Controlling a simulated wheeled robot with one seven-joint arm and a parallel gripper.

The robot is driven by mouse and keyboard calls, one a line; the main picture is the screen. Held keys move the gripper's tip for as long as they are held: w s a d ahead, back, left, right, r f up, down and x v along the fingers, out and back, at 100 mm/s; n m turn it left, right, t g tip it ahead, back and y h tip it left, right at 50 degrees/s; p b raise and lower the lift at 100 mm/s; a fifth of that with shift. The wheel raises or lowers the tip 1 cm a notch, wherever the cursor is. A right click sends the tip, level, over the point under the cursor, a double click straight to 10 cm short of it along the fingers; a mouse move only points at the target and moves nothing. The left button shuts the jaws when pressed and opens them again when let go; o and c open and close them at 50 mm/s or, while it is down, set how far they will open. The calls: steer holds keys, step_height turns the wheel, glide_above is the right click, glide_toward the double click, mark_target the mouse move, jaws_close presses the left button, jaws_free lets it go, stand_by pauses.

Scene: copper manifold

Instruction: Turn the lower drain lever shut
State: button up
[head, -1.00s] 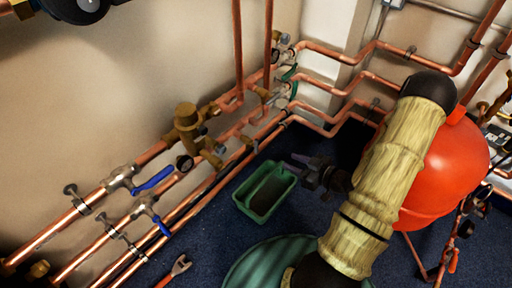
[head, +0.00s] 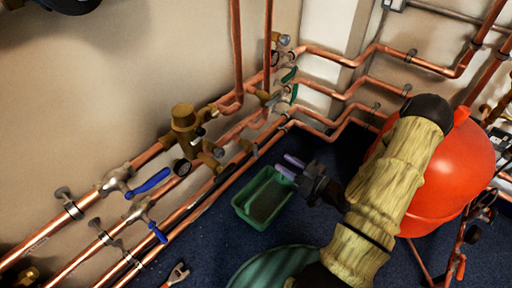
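Two green levers sit on valves at the far end of the pipes in the head view: an upper one (head: 289,75) and a lower one (head: 294,94). Two blue levers sit on valves nearer, at the left: an upper one (head: 152,181) and a lower one (head: 158,233). No label shows which is the drain lever. My gripper (head: 288,166) has its two purplish fingers apart and empty. It appears over the green tray's far edge, below the green levers in the picture and touching no lever.
A green tray (head: 240,211) lies on the blue floor below the pipes. A red tank (head: 455,165) stands at the right, close behind my arm. A brass valve body (head: 184,128) juts from the pipes.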

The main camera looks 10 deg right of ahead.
mark_target(258, 147)
steer(key=b+x, duration=0.4)
steer(key=x, duration=0.8)
steer(key=shift+w+a, duration=0.1)
steer(key=shift+w, duration=0.1)
steer(key=shift+w+a, duration=0.15)
steer(key=shift+w, duration=0.05)
jaws_close()
